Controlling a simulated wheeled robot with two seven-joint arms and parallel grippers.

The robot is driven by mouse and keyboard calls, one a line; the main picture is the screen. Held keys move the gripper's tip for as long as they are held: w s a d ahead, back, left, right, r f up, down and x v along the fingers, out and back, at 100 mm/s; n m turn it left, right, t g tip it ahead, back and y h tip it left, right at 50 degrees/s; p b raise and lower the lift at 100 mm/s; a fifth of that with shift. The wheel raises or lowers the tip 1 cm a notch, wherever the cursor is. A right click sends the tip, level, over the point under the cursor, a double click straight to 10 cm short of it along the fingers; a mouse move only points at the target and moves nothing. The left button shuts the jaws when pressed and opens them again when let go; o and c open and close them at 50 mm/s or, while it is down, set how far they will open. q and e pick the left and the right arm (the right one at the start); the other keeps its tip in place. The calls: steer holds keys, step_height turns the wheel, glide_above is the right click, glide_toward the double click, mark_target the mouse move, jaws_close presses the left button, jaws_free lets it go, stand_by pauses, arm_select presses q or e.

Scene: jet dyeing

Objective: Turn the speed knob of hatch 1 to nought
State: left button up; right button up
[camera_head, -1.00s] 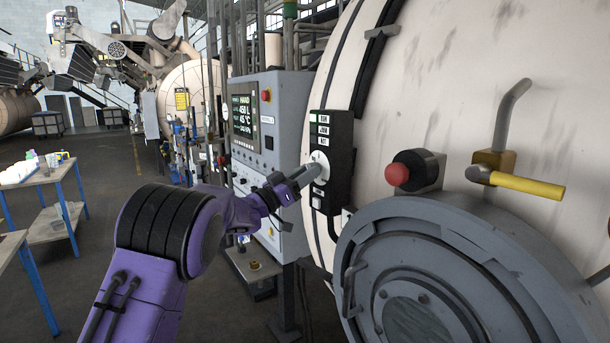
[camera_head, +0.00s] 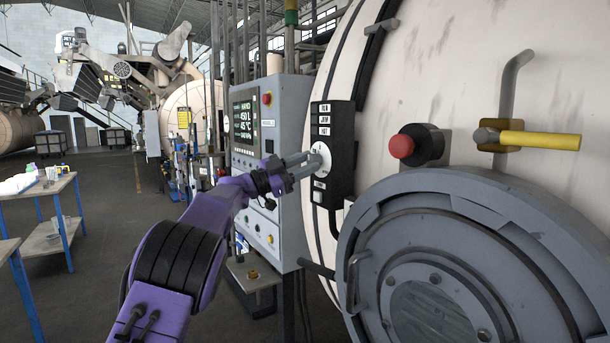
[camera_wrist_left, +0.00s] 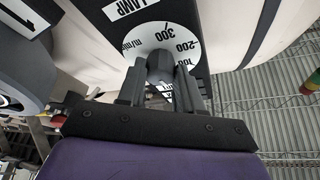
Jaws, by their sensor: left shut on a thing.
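The speed knob (camera_wrist_left: 160,66) is a grey knob on a white dial (camera_wrist_left: 165,40) marked 300, 200 and 100 and m/min in the left wrist view. My left gripper (camera_head: 310,163) is shut on it; the fingers (camera_wrist_left: 160,92) sit on both sides of the knob. In the head view the dial (camera_head: 323,158) shows on a black control box (camera_head: 341,145) on the vessel's side, and the fingers partly hide the knob. Exactly where the knob points is unclear. The round grey hatch (camera_head: 390,225) is to the lower right. My right gripper is out of view.
A red button (camera_head: 402,146) and a yellow-handled valve (camera_head: 540,140) stick out from the vessel right of the box. A grey control cabinet (camera_head: 289,130) with a screen stands left of it. A plate marked 1 (camera_wrist_left: 22,20) shows in the left wrist view.

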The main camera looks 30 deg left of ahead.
arm_select(q)
steer(key=shift+m+g+h+b, duration=0.3)
steer(key=shift+m+g, duration=0.3)
steer(key=shift+m, duration=0.8)
steer(key=shift+a, duration=0.1)
steer(key=o, duration=1)
steer(key=shift+o, duration=0.2)
steer(key=b+v, duration=0.5)
steer(key=v, duration=0.5)
steer(key=shift+s+a, duration=0.15)
steer(key=shift+s, duration=0.15)
